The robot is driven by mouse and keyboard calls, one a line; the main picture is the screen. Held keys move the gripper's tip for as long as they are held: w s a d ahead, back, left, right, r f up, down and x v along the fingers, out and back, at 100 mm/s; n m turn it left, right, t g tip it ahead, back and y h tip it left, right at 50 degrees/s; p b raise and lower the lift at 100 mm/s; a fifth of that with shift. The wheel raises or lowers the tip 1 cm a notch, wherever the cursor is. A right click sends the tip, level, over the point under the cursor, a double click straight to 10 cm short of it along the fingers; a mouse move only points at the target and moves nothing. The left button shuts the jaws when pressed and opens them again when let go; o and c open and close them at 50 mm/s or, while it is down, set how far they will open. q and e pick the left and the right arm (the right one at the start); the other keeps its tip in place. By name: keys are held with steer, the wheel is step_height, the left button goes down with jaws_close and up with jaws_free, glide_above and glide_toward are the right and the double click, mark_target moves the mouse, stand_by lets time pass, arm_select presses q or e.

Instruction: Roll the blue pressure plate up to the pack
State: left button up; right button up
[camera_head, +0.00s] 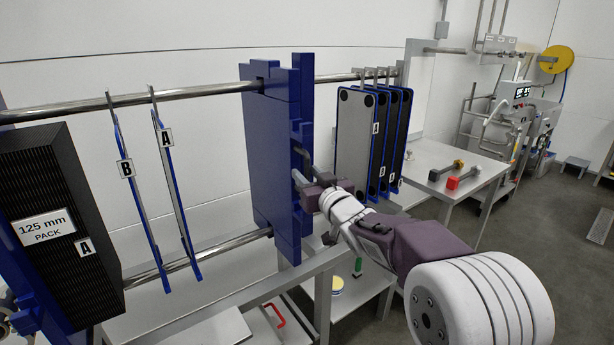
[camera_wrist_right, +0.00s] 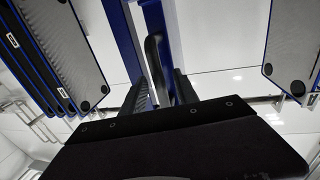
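The blue pressure plate (camera_head: 275,150) hangs upright on the steel rails, apart from the black pack (camera_head: 65,225) at the left, labelled 125 mm and A. Two thin plates, labelled B (camera_head: 130,190) and A (camera_head: 172,180), hang between them. My right gripper (camera_head: 308,182) is at the right side of the pressure plate, by its dark handle (camera_head: 303,150). In the right wrist view the handle (camera_wrist_right: 155,55) lies between the fingers of the gripper (camera_wrist_right: 163,95). Whether they press on it is unclear. My left gripper is not in view.
Several black plates with blue edges (camera_head: 360,140) hang right of the pressure plate. The upper rail (camera_head: 200,95) is clear between plate A and the pressure plate.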

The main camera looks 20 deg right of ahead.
steer(key=shift+w, duration=0.15)
jaws_close()
stand_by(1.4)
